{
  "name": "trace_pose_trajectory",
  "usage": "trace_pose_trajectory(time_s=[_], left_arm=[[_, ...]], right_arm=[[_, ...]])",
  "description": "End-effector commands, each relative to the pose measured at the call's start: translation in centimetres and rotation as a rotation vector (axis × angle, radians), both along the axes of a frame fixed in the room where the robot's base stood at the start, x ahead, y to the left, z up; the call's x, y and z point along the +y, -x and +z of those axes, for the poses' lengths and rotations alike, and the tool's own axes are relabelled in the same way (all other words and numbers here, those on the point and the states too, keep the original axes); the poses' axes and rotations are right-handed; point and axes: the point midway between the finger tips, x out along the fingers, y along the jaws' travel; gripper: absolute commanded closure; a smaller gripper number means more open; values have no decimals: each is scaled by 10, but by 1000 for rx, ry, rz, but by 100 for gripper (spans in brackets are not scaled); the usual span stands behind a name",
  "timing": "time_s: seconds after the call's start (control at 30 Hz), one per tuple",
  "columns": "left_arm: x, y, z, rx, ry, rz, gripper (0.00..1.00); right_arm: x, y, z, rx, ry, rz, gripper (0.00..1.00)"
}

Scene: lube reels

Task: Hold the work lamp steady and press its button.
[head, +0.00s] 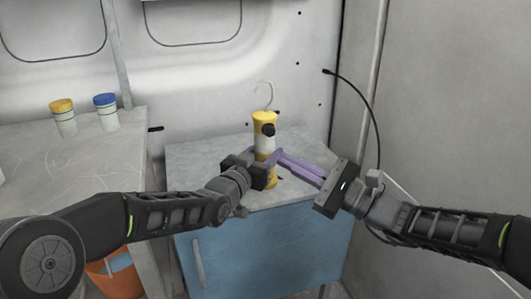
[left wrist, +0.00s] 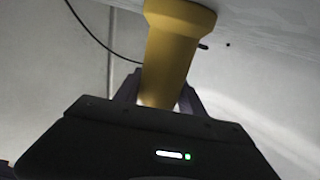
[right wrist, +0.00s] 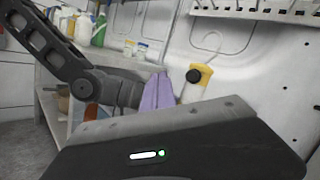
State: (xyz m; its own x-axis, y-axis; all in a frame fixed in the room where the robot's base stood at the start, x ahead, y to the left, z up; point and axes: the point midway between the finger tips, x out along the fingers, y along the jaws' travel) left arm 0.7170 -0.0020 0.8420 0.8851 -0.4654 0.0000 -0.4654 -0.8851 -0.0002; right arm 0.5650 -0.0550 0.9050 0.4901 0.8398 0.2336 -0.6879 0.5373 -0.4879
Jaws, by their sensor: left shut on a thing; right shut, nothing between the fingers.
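The work lamp (head: 264,143) is a yellow and white cylinder with a wire hook on top and a round black button (head: 268,130) high on its side. It stands upright above the grey top of the blue cabinet. My left gripper (head: 268,174) is shut around its lower part. In the left wrist view the lamp's yellow body (left wrist: 168,65) sits between the fingers. My right gripper (head: 280,155) is shut and empty, its purple fingertips close to the lamp, a little below the button. In the right wrist view its fingertips (right wrist: 158,76) are left of the button (right wrist: 193,75); contact cannot be told.
The blue cabinet (head: 275,250) stands in the corner, with walls behind and right. A black cable (head: 365,100) hangs at the right wall. Two jars, yellow-lidded (head: 64,118) and blue-lidded (head: 106,112), stand on the left bench (head: 50,165). An orange bucket (head: 115,280) is below.

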Motion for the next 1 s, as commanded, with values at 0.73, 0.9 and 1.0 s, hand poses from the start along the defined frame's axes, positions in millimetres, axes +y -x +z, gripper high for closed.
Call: trace_pose_trajectory(time_s=[0.73,0.9,1.0], left_arm=[[0,0,0,0,0,0,100],[0,0,0,0,0,0,100],[0,0,0,0,0,0,100]], right_arm=[[2,-7,15,7,-79,26,100],[8,-27,15,7,-79,26,100],[13,-40,15,6,-79,27,100]])
